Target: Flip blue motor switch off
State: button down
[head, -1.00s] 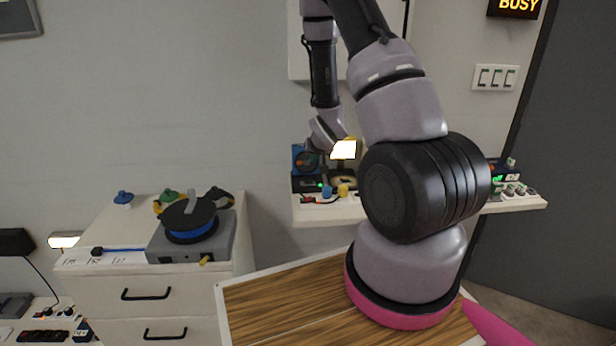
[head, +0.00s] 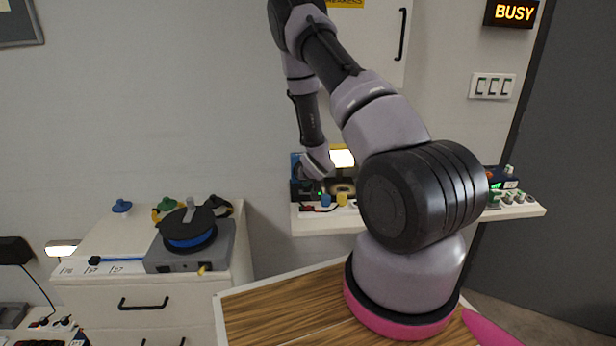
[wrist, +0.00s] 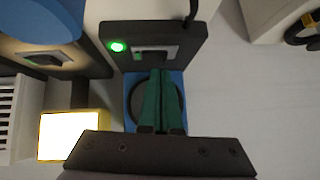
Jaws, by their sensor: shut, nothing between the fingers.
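The blue motor (head: 296,163) stands on the wall shelf, partly hidden behind my arm's end. In the wrist view, its blue body (wrist: 131,90) shows around a dark round part behind my fingers. A black box (wrist: 185,50) adjoins it, with a lit green lamp (wrist: 118,46) and a switch (wrist: 155,54) in a grey plate. The switch's position is unclear. My gripper (wrist: 160,74) has green fingers, shut and empty, with tips at the switch plate's edge; I cannot tell whether they touch. In the head view my fingertips are hidden.
A lit lamp (head: 342,158) stands close beside the motor. Blue and yellow knobs (head: 326,200) sit at the front of the shelf (head: 330,225). A drawer cabinet (head: 110,260) with a cable reel (head: 190,226) is at left. Bare wall lies between.

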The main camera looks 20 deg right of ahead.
jog(key=shift+f, duration=0.45)
